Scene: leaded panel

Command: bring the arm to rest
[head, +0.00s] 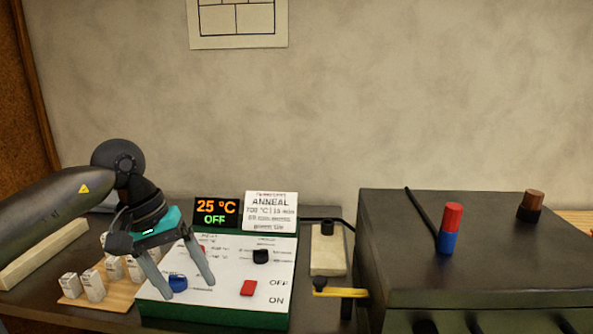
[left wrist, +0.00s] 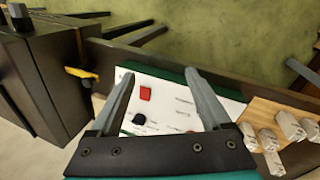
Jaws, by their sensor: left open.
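My left gripper (head: 188,286) is open and empty, with its two grey fingers spread above the control panel (head: 215,303). In the left wrist view the same fingers (left wrist: 165,85) reach over the white panel face, with nothing between them. The panel has a blue knob (head: 177,283), a black knob (head: 261,256) and a red rocker switch (head: 248,288) beside the OFF and ON labels. Its display (head: 216,211) reads 25 °C and OFF. Whether a fingertip touches the panel, I cannot tell. My right gripper is in neither view.
A dark kiln-like box (head: 480,240) with a red and blue cylinder (head: 451,228) on top stands at the right. A yellow handle (head: 345,292) sticks out at its left. Small whitish blocks (head: 93,285) stand on a wooden board (head: 75,301) left of the panel.

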